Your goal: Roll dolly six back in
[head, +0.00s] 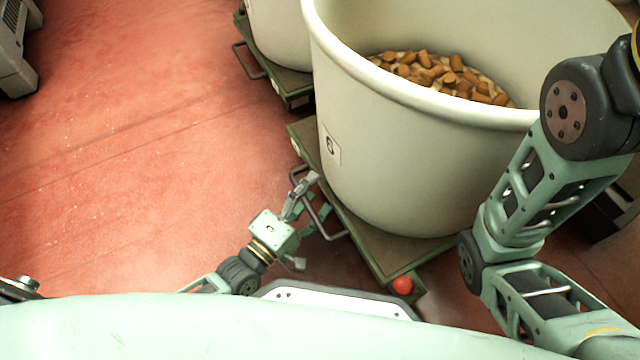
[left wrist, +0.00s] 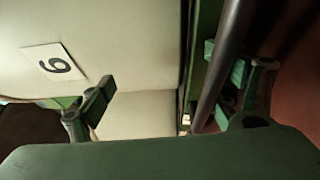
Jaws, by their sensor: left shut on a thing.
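Dolly six (head: 395,256) is a low green platform on the red floor. It bears a large cream tub (head: 400,165) with a tag marked 6 (head: 330,147), and cork stoppers (head: 440,75) lie inside. The tag also shows, turned over, in the left wrist view (left wrist: 54,63). A grey bar handle (head: 327,224) sticks out from the dolly's left side. My left gripper (head: 306,196) is at this handle and shut on it. The bar (left wrist: 222,65) runs between the fingers in the left wrist view. My right gripper is out of view.
Another green dolly (head: 284,84) with a cream tub stands behind dolly six, with its own handle (head: 247,60). A red ball-like knob (head: 402,285) sits at dolly six's near corner. A grey object (head: 15,45) stands at the far left. The floor on the left is clear.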

